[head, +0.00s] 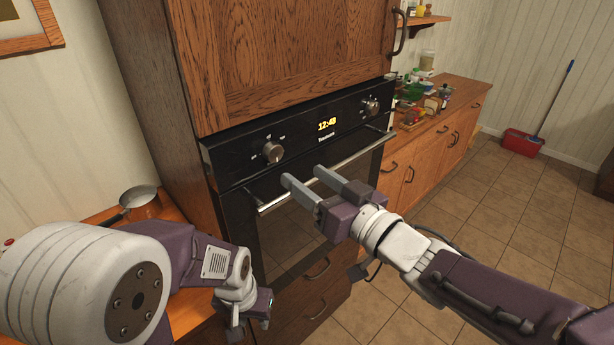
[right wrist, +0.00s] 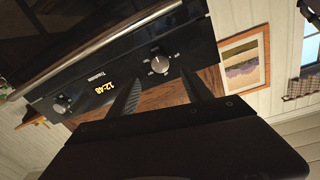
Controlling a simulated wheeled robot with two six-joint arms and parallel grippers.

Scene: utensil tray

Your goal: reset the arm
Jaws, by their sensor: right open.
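My right gripper (head: 301,181) is in front of the black built-in oven (head: 290,235), near its metal door handle (head: 330,168). Its two grey fingers are apart with nothing between them. In the right wrist view the open fingers (right wrist: 157,95) point toward the oven's control panel (right wrist: 110,82). I cannot tell whether a finger touches the handle. My left arm is folded at the lower left. My left gripper (head: 250,308) hangs low beside the oven cabinet, and its fingers are too unclear to read.
A pan (head: 138,203) sits on the wooden counter (head: 98,214) at the left. A counter (head: 462,88) with bottles and vegetables stands beyond the oven. A red bucket (head: 521,142) with a mop is on the tiled floor, which is open at the right.

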